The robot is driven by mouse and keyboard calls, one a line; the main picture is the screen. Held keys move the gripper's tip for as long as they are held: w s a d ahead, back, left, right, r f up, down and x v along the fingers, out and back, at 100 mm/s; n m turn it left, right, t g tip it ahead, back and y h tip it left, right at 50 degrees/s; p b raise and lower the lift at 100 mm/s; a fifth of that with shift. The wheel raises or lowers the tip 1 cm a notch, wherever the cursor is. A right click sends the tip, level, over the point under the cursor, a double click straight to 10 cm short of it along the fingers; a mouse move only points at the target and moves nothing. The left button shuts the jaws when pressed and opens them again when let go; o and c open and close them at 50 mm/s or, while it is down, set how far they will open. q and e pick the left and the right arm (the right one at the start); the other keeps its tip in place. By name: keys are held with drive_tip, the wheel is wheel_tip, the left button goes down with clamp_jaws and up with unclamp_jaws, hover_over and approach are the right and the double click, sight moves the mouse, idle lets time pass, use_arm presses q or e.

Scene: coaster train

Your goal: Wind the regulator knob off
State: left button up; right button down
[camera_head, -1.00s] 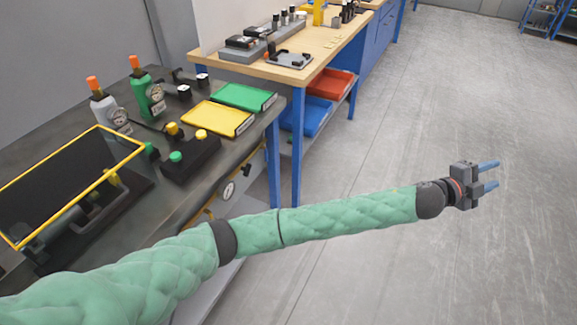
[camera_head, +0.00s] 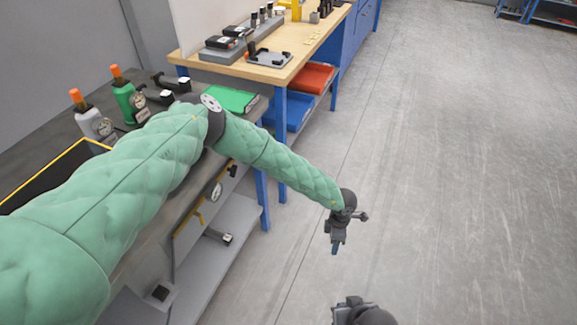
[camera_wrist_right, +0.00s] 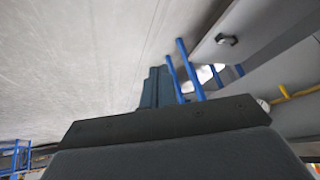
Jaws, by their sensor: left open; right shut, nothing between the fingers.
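A round white gauge (camera_head: 216,190) is on the front of the dark bench, with a yellow pipe (camera_head: 188,222) below it and a small dark part (camera_head: 232,170) at its upper right. I cannot tell for sure which part is the regulator knob. My left gripper (camera_head: 335,247) is open and empty, pointing down over the floor, right of the bench and apart from it. My right gripper (camera_head: 352,308) is partly cut off at the bottom edge. In the right wrist view its fingers (camera_wrist_right: 159,87) are shut with nothing between them.
Bottles with orange tops, one grey (camera_head: 90,122) and one green (camera_head: 124,100), stand on the bench. My left arm covers much of the bench top. A wooden-topped table (camera_head: 290,45) with blue legs stands behind. The floor at right is clear.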

use_arm(q)
drive_tip(key=w+a+m+t+y, duration=0.2)
drive_tip(key=w+a+y, duration=0.35)
drive_tip(key=a, duration=0.75)
drive_tip(key=m+t+y, duration=0.5)
drive_tip(key=t+y, duration=0.1)
drive_tip(key=y, duration=0.5)
approach(232, 170)
drive_tip(key=f, duration=0.1)
use_arm(e)
drive_tip(key=s+d+r+g+h, duration=0.1)
drive_tip(key=s+d+r+g, duration=0.25)
drive_tip(key=s, duration=0.35)
use_arm(q)
drive_tip(key=b+x, duration=0.8)
drive_tip(key=b, duration=0.2)
drive_tip(key=shift+w, duration=0.4)
use_arm(e)
drive_tip(key=w+a+f+t, duration=0.1)
drive_tip(key=a+f, duration=0.2)
drive_tip(key=f, duration=0.5)
drive_tip(key=w+a+f+t+y, duration=0.1)
drive_tip(key=a+f, duration=0.3)
drive_tip(key=f, duration=0.4)
drive_tip(key=w+a+f+t+y, duration=0.1)
drive_tip(key=w+a+f, duration=0.1)
drive_tip(key=f, duration=0.7)
drive_tip(key=shift+w+a, duration=0.3)
drive_tip(key=shift+a, duration=0.6)
